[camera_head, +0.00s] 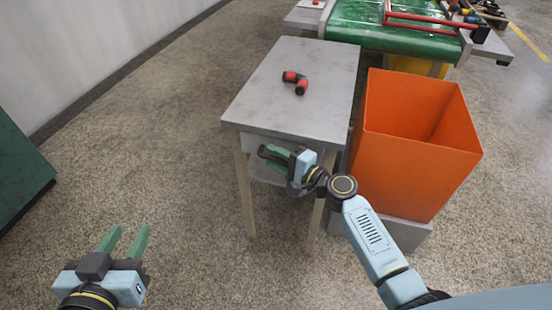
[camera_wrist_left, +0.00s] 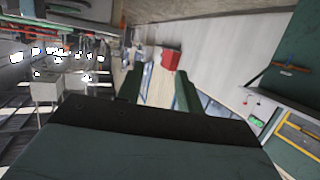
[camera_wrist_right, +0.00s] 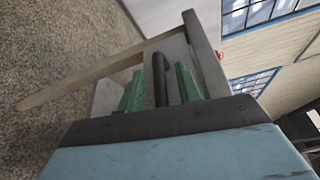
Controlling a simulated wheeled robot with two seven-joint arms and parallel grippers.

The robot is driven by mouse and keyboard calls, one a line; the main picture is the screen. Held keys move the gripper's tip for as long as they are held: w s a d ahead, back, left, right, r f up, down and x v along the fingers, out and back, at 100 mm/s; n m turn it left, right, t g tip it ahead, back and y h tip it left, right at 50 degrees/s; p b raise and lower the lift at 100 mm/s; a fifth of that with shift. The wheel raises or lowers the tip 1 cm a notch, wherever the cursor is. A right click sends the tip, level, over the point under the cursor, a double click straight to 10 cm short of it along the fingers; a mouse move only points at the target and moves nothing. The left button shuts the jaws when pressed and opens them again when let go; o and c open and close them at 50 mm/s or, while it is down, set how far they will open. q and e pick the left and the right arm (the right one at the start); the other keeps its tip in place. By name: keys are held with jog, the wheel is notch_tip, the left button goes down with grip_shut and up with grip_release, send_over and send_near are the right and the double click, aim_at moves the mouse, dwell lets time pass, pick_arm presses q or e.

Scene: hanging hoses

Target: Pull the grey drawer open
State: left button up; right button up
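The grey drawer (camera_head: 253,141) sits under the top of a small grey table (camera_head: 328,62); my right gripper and arm hide much of its front. From the head I cannot tell whether it stands out from the table. In the right wrist view its dark bar handle (camera_wrist_right: 159,76) lies between the two green fingers of my right gripper (camera_wrist_right: 158,88). The fingers are apart, with gaps visible beside the handle. My right gripper (camera_head: 275,155) also shows in the head view at the table's front. My left gripper (camera_head: 125,243) is open and empty, low at the left, away from the table.
A red and black object (camera_head: 295,82) lies on the tabletop. An orange bin (camera_head: 415,150) stands close to the table's right side. A green conveyor (camera_head: 390,33) is behind.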

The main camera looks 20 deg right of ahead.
grip_shut()
